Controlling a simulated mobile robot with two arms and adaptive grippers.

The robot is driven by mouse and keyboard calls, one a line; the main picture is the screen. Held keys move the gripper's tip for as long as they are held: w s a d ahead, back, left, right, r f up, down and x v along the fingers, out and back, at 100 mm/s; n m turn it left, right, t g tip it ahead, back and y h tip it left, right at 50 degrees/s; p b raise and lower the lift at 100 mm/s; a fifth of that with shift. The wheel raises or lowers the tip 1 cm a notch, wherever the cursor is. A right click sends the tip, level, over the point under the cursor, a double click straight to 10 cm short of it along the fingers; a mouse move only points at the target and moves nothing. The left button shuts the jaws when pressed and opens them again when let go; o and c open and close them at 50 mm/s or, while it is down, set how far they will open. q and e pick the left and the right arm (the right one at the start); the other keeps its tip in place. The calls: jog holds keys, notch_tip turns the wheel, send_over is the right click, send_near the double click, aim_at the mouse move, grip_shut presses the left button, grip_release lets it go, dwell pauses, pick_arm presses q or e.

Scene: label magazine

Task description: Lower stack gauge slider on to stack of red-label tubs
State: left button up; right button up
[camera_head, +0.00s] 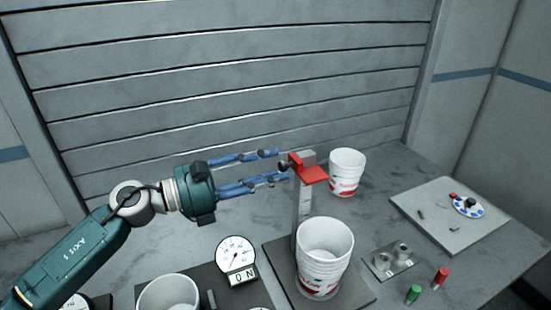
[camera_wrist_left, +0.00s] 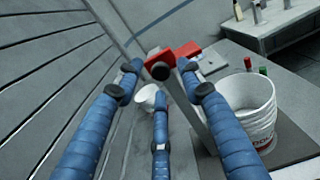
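A stack of white tubs with red labels (camera_head: 322,262) stands upright on a dark base plate. Behind it rises a grey gauge post (camera_head: 301,211) with the red slider (camera_head: 314,174) at its top, well above the tub rim. The slider has a dark knob on its left side. My left gripper (camera_head: 283,166) is open, its blue fingers reaching right to just left of the slider. In the left wrist view the slider's knob (camera_wrist_left: 160,70) shows between the open fingers, beyond the tips; contact cannot be told. My right gripper is not in view.
A single red-label tub (camera_head: 347,172) stands behind the post. Another white tub (camera_head: 169,292) and a dial gauge (camera_head: 236,254) are at front left. A small metal block (camera_head: 391,261), green and red cylinders, and a grey board (camera_head: 452,217) lie at right.

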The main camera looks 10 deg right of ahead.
pick_arm(q)
jog(key=shift+d, duration=0.8)
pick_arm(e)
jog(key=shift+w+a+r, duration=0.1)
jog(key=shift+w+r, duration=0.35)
pick_arm(q)
jog(key=c, duration=0.9)
jog(key=shift+o, duration=0.2)
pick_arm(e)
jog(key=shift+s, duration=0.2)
